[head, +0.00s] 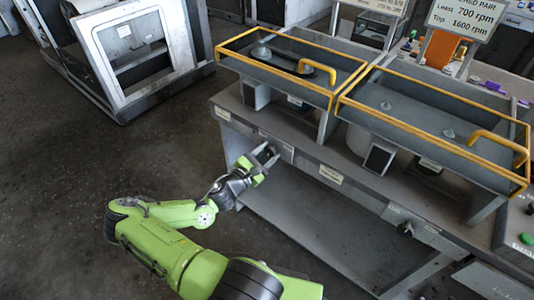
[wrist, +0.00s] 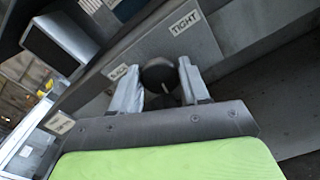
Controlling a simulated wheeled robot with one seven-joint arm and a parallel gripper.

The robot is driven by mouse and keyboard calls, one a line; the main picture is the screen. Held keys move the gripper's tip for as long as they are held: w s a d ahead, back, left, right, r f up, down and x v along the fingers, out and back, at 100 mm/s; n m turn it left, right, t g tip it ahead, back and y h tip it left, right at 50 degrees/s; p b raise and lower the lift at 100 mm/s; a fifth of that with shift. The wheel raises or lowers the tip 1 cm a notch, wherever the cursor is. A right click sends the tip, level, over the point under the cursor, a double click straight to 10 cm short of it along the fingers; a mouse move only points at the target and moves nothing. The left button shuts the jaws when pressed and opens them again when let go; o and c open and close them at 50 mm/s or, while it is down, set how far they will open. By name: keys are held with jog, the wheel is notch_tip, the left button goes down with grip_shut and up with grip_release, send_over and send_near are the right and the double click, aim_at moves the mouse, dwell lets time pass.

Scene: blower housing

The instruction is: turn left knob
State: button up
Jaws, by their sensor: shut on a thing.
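The left knob (wrist: 159,74) is a dark round knob on the grey front panel, with a pale line on its face. In the wrist view it sits between the two fingers of my gripper (wrist: 160,88), which are shut on it. A "TIGHT" label (wrist: 186,21) is above and to the right of it, and a smaller label (wrist: 118,72) is to its left. In the head view my gripper (head: 265,158) is at the bench's front panel, and I cannot make out the left knob behind it. The right knob (head: 405,229) is dark and stands free further right.
Two yellow-rimmed guarded trays, the left one (head: 222,50) and the right one (head: 440,131), sit above the panel. Small dark-faced boxes (head: 379,158) stand under them. A white-framed machine (head: 125,55) stands at the upper left. The floor (head: 60,200) at left is clear.

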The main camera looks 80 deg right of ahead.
jog(key=shift+m, duration=0.6)
jog(key=o, duration=1.1)
jog(key=shift+c, duration=0.2)
jog(key=shift+a, duration=0.1)
jog(key=p+v, duration=0.1)
jog(key=v, duration=1.4)
jog(key=shift+w+a, duration=0.2)
jog(key=shift+a, duration=0.1)
